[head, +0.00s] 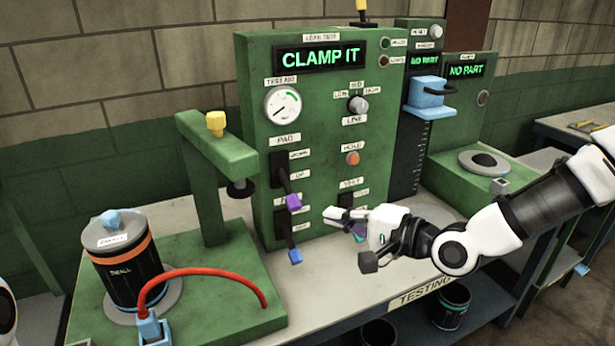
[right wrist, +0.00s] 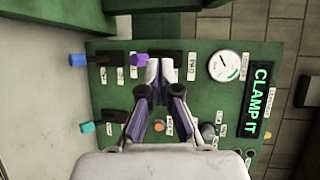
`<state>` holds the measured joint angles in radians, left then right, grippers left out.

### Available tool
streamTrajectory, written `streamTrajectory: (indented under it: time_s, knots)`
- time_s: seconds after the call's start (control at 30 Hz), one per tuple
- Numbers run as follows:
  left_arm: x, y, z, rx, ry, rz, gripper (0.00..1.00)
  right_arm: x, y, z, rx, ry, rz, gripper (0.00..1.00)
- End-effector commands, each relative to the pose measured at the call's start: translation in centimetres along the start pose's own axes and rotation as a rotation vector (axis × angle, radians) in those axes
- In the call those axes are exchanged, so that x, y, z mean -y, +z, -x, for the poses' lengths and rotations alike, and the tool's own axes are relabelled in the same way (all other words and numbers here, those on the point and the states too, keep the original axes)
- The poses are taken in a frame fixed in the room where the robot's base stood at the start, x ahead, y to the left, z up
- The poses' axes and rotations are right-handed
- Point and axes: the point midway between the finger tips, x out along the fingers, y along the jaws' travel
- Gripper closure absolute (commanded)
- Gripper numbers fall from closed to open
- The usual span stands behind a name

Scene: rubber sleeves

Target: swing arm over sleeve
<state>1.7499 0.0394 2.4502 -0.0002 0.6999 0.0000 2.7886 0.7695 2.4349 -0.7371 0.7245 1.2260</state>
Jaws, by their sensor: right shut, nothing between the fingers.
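The black sleeve (head: 124,278) has an orange band and the label SMALL. It stands upright on a round plate at the left, with a grey cap (head: 108,236) and blue knob on top. The green swing arm (head: 216,148) is on a post behind and to the right of the sleeve. It has a yellow knob (head: 215,124) above and a black pad (head: 240,188) below, off to the right of the sleeve. My right gripper (head: 334,216) is shut and empty in front of the panel; its fingers also show in the right wrist view (right wrist: 160,70). My left gripper is out of view.
The green panel (head: 330,90) reads CLAMP IT and bears purple (head: 293,202), blue (head: 296,256) and teal levers near my right gripper. A red hose (head: 208,272) with a blue connector (head: 151,329) arches in front of the sleeve. Further right is a NO PART station (head: 466,70).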

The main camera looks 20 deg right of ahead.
Motion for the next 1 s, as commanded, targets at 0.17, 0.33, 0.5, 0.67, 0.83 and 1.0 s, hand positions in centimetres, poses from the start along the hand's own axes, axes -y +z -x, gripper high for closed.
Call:
streamTrajectory:
  time_s: [0.17, 0.33, 0.5, 0.67, 0.83, 1.0]
  knots:
    - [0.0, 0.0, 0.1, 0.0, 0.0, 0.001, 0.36, 6.6, -0.4, 1.9, -0.015, -0.159, 0.021, 1.0]
    - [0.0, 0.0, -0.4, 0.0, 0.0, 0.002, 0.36, 7.6, -0.4, 1.7, -0.02, -0.179, 0.038, 1.0]
    - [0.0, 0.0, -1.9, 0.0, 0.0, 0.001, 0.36, 7.5, -0.4, -0.1, -0.02, -0.173, 0.043, 1.0]
    - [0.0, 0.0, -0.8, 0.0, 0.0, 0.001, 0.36, 8.6, -0.3, -2.9, -0.016, -0.169, 0.042, 1.0]
    - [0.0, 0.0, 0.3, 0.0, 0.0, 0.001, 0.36, 9.4, -0.3, -6.6, -0.016, -0.171, 0.041, 1.0]
    - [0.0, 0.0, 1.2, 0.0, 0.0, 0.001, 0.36, 9.6, 1.7, -8.3, -0.013, -0.172, 0.037, 1.0]
